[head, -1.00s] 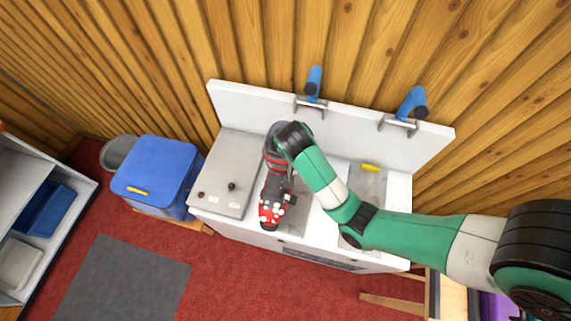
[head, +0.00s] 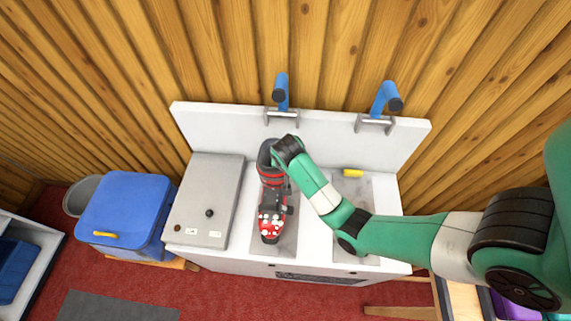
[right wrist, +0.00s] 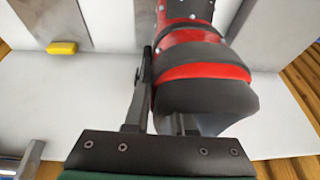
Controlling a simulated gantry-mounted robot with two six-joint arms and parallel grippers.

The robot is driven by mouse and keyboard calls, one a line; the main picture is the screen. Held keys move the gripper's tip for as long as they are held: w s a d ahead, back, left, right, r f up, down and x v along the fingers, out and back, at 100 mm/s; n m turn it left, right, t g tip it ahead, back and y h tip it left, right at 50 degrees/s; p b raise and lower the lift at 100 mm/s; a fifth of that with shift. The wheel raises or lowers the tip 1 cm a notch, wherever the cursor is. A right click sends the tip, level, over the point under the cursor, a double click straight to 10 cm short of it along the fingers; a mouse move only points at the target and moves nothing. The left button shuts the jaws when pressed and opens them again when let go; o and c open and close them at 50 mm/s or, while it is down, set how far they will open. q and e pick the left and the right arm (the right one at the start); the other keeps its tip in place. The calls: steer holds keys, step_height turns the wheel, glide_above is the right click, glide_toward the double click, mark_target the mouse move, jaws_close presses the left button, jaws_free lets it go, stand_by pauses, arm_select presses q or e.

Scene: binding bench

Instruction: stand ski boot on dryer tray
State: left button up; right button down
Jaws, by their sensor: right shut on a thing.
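The ski boot (head: 271,222) is black and grey with red bands and a red, white-spotted toe. In the head view it is above the left grey tray panel (head: 287,240) of the white bench, toe toward the front edge. I cannot tell whether its sole touches the tray. My right gripper (right wrist: 160,112) is shut on the boot's upper cuff; in the right wrist view the cuff (right wrist: 205,95) fills the middle. The fingertips are partly hidden by the boot. The right grey tray panel (head: 345,190) holds no boot. My left gripper is out of view.
Two blue pipes (head: 281,90) (head: 385,98) are on brackets at the white back panel. A grey control box (head: 207,195) is on the bench's left. A yellow object (head: 353,173) lies at the back right. A blue bin (head: 125,212) stands left of the bench.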

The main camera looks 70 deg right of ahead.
steer(key=shift+w, duration=0.1)
steer(key=shift+f, duration=0.15)
steer(key=c, duration=1.2)
jaws_free()
steer(key=shift+f, duration=0.15)
steer(key=o, duration=0.4)
steer(key=shift+o, duration=0.2)
